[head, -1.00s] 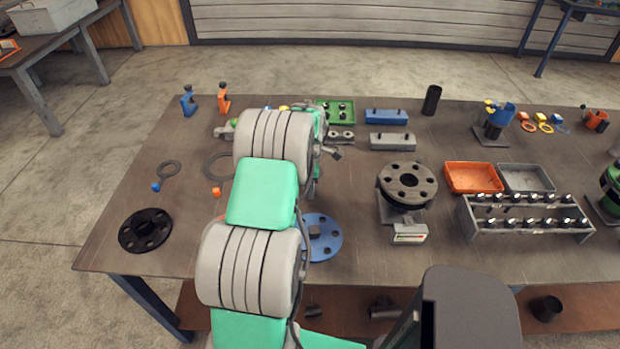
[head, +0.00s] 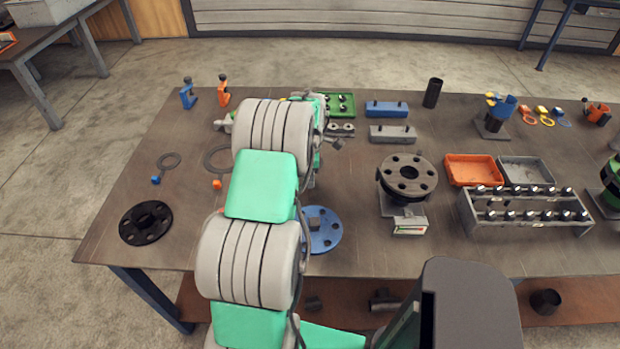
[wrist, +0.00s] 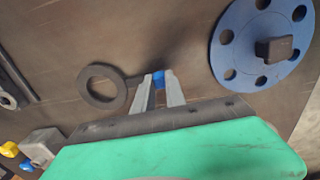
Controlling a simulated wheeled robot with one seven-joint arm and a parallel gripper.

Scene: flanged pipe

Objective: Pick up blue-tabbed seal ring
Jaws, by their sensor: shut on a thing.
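In the wrist view my gripper (wrist: 159,82) is shut on the blue tab (wrist: 158,76) of a dark seal ring (wrist: 83,88). The flat ring extends to the left of the fingertips, joined to the tab by a short dark neck. I cannot tell whether it is clear of the table. In the head view my arm hides the gripper and this ring. Another dark ring with a blue tab (head: 171,153) lies on the table at the left, away from my arm.
A blue flange (wrist: 228,50) with a dark square block lies right of the gripper; it also shows beside my arm in the head view (head: 331,238). A larger orange-tabbed ring (head: 207,157) is partly hidden. A black flange (head: 133,232) lies at the table's front left.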

